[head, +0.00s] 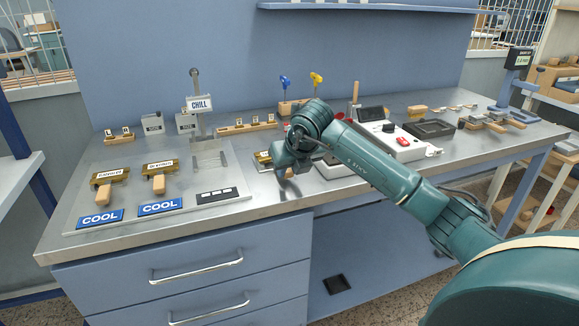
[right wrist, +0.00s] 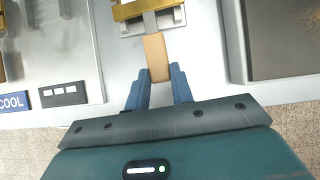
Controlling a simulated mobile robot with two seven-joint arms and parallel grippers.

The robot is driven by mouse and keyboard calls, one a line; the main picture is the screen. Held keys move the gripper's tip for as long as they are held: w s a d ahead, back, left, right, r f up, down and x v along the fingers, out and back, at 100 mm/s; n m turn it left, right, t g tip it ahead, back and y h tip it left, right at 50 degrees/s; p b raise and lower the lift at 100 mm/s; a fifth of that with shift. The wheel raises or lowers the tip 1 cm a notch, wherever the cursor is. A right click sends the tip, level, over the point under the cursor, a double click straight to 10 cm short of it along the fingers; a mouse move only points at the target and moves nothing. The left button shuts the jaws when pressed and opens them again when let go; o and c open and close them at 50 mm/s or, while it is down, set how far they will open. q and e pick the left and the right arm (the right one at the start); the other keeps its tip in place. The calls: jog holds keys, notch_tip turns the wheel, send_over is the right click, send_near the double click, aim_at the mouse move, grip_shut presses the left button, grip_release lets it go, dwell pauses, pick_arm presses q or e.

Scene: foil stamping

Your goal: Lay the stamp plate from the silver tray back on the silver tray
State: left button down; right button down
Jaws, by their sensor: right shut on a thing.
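My right gripper (head: 283,172) is low over the front of the steel bench, right of the pale board. In the right wrist view its blue fingers (right wrist: 158,88) are shut on a light wooden handle (right wrist: 156,57). The handle leads to a brass stamp plate (right wrist: 137,9), cut off by the top edge of that view. In the head view the plate (head: 262,157) shows partly, behind my gripper. A silver-grey piece (right wrist: 127,29) lies at or under the plate; I cannot tell whether it is the silver tray or whether they touch. My left gripper is not in view.
Two brass stamps with wooden handles (head: 104,177) (head: 158,168) rest on the pale board (head: 205,178) with blue COOL labels. A CHILL sign (head: 199,104) stands behind. A white machine (head: 400,146) and dark tray (head: 430,128) are right of my gripper.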

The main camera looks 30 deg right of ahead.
dwell(0.3)
jog(key=c, duration=1.1)
grip_release()
jog(key=shift+f, duration=0.2)
jog(key=shift+v, duration=6.7)
jog(key=shift+f, duration=0.1)
